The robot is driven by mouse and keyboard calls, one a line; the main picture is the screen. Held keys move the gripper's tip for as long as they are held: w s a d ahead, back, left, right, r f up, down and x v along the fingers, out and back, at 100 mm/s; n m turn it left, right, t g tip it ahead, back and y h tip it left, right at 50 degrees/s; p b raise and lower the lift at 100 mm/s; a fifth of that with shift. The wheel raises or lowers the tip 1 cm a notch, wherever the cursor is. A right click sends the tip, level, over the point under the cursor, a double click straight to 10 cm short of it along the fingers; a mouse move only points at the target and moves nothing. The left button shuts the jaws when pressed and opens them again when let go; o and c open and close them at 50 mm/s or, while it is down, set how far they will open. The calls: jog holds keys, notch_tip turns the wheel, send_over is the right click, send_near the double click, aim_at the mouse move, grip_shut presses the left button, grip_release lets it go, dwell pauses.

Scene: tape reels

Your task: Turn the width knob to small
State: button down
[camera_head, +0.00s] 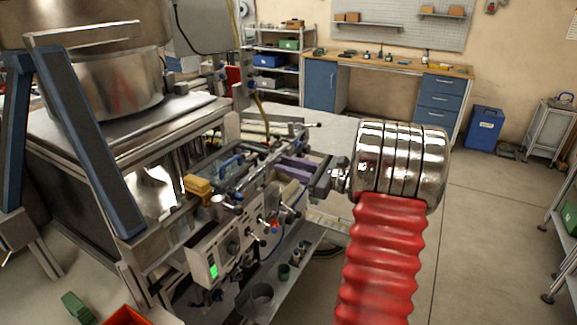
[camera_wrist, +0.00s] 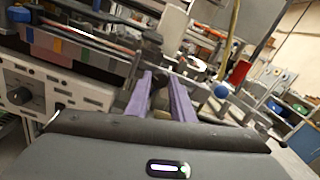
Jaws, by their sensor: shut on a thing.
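My gripper (camera_head: 280,166) reaches in from the right to the machine's front rail, its two purple fingers level. In the wrist view the fingers (camera_wrist: 160,80) stand a little apart, with a small dark knob at their tips, which I take to be the width knob (camera_wrist: 155,78). The fingers are shut on it and hide much of it. Its pointer and any size marks cannot be read. A separate dark round knob (camera_wrist: 20,96) sits on the pale control panel (camera_wrist: 55,92) at left, apart from my gripper; it also shows in the head view (camera_head: 232,247).
A grey tray (camera_head: 285,275) with small cups lies below. Open floor (camera_head: 480,240) is at right.

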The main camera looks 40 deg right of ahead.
jog(key=shift+n, duration=2.1)
jog(key=c, duration=1.5)
grip_release()
jog(key=shift+c, duration=0.2)
jog(key=shift+s, duration=0.15)
jog(key=v, duration=1.3)
jog(key=shift+s, duration=0.3)
